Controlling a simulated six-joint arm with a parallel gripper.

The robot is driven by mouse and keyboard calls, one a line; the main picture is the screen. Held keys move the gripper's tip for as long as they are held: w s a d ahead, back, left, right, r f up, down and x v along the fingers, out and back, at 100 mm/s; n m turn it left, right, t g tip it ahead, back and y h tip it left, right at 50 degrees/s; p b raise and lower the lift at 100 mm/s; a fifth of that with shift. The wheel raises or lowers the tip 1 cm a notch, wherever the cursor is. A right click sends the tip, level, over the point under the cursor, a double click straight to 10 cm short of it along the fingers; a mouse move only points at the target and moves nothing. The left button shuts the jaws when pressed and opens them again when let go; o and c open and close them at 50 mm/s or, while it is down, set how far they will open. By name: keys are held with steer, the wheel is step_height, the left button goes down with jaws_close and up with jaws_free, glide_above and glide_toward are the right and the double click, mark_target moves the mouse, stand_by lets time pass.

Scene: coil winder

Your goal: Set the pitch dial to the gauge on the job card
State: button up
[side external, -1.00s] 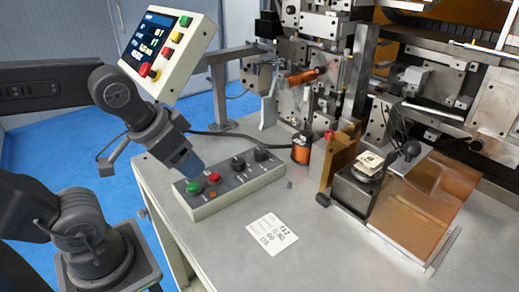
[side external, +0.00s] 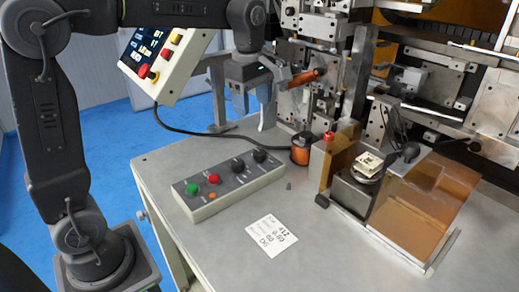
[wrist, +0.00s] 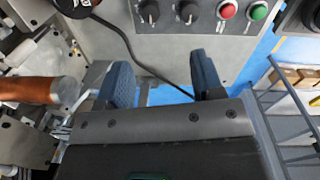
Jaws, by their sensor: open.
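The grey control box (side external: 225,190) on the bench carries two black dials, the left one (side external: 238,165) and the right one (side external: 260,156), plus a green and a red button. I cannot tell which dial is the pitch dial. Both dials also show at the top of the wrist view (wrist: 149,12) (wrist: 187,12). The white job card (side external: 271,236) lies flat in front of the box; its small print seems to include 412 and 60, but the gauge is not certain. My gripper (side external: 254,104) is open and empty, above and behind the box, with blue fingers apart in the wrist view (wrist: 162,80).
A copper-coloured handle (side external: 305,77) sticks out of the winder close to my gripper, at left in the wrist view (wrist: 30,90). A wire spool (side external: 301,150) stands behind the box. A tilted control panel (side external: 165,50) is at left. Bench around the card is clear.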

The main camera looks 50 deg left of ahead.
mark_target(259, 151)
steer(key=f+n, duration=0.1)
steer(key=f, duration=0.4)
steer(key=w+f, duration=0.1)
steer(key=f, duration=0.3)
steer(key=w+f+n, duration=0.1)
steer(key=f, duration=0.4)
steer(key=shift+w+a+f+n+g, duration=0.25)
steer(key=shift+a+f+n+g, duration=0.05)
steer(key=shift+a, duration=0.1)
steer(key=shift+c, duration=0.2)
steer(key=c, duration=0.9)
